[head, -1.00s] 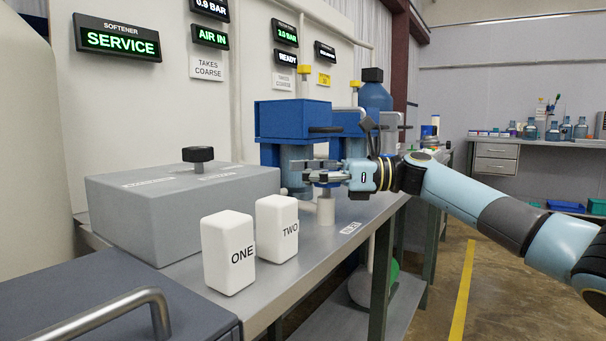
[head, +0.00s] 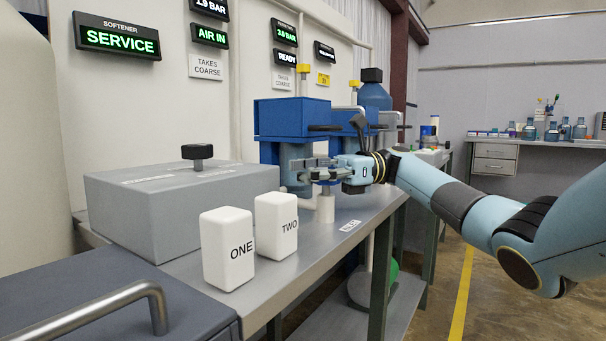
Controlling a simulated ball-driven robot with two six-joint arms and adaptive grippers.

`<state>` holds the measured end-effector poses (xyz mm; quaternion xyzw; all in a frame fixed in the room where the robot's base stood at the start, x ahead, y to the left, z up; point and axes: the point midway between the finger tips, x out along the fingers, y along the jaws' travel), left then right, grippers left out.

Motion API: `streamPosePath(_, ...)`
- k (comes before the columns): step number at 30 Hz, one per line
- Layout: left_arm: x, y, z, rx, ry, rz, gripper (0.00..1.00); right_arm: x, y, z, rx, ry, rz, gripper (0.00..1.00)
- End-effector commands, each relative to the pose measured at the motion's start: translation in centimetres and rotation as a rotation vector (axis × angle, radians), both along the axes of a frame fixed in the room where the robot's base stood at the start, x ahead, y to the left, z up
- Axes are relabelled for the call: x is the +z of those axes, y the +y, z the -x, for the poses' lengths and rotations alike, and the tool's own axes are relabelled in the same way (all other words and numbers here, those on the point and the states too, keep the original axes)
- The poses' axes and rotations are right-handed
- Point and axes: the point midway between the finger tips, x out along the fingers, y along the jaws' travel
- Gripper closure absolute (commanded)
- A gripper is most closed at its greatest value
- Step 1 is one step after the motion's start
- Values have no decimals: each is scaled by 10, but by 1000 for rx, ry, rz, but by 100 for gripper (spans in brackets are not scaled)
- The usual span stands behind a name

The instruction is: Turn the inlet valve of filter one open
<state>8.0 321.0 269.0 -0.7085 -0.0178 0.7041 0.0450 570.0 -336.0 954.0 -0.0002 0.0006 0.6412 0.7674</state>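My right gripper (head: 306,170) reaches in from the right, in front of the blue filter housing (head: 290,115) nearest me. Its fingers are level with the lower part of that filter, above a short pale post (head: 325,208) on the bench. The fingers overlap grey parts there, so I cannot tell whether they are closed on a valve handle. A second blue housing (head: 345,121) stands behind, partly hidden. Neither filter's number nor the inlet valve is clearly readable. My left gripper is not in view.
White blocks marked ONE (head: 228,250) and TWO (head: 276,226) stand on the bench (head: 300,262) front edge. A grey box (head: 180,210) with a black knob (head: 197,152) stands left of the filters. Wall displays, one reading SERVICE (head: 116,39), hang above.

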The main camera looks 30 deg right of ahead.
Motion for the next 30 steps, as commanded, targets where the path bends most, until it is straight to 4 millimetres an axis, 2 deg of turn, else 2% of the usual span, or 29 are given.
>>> streamPosePath(6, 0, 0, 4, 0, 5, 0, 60, -3, -3, 1, -4, 8, 7, 100)
streamPosePath(19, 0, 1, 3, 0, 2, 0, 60, -1, -1, 0, -3, 4, 3, 44)
streamPosePath(26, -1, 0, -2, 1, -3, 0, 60, 0, -1, 0, -2, 2, 3, 44)
streamPosePath(30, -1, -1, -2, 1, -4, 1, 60, 0, -10, 1, -4, 3, 4, 44)
